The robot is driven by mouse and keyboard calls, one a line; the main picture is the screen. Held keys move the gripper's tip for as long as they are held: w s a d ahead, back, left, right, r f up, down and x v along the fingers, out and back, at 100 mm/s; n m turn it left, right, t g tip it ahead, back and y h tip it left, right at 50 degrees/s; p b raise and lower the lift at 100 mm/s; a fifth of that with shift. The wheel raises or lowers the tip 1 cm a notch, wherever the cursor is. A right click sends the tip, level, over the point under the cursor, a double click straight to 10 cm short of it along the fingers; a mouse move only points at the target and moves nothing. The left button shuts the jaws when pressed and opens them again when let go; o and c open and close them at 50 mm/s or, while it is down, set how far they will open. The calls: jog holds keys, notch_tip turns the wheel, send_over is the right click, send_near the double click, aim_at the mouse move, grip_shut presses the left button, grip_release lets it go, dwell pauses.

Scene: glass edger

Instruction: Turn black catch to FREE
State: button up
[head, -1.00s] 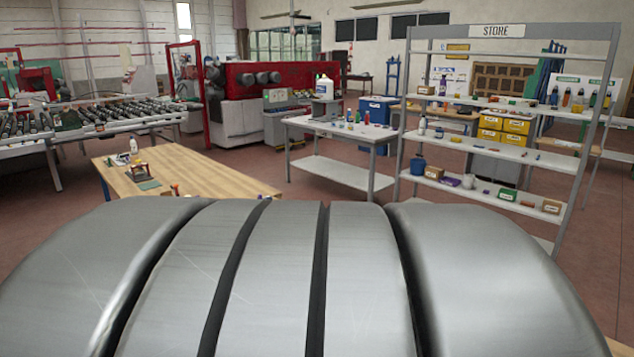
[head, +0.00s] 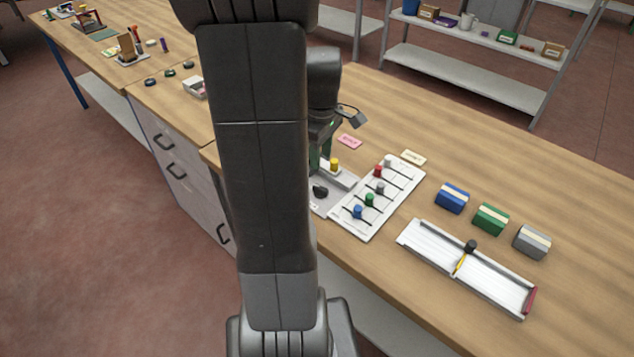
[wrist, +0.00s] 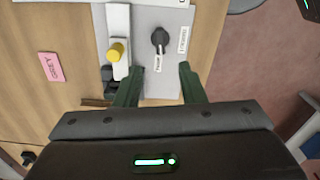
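The black catch (wrist: 159,38) is a small knob with a pointer on a grey plate (wrist: 196,60). In the wrist view its pointer is toward my gripper, at a small white label (wrist: 158,63). Another label (wrist: 184,39) lies to its right; I cannot read either surely. The catch also shows in the head view (head: 320,191), just right of my arm. My gripper (wrist: 160,68) is open and empty, its two dark green fingers apart, with the catch beyond their tips. In the head view my arm hides most of the gripper.
A yellow knob (wrist: 116,52) on a white slide is close left of the catch. A pink card (wrist: 51,67) lies farther left. In the head view a white board with coloured pegs (head: 347,222), a white tray (head: 490,273) and several blocks stand right on the bench.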

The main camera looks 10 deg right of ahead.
aim_at(320, 187)
notch_tip(320, 187, down, 11)
dwell(0.3)
jog(key=shift+c, duration=0.3)
grip_shut()
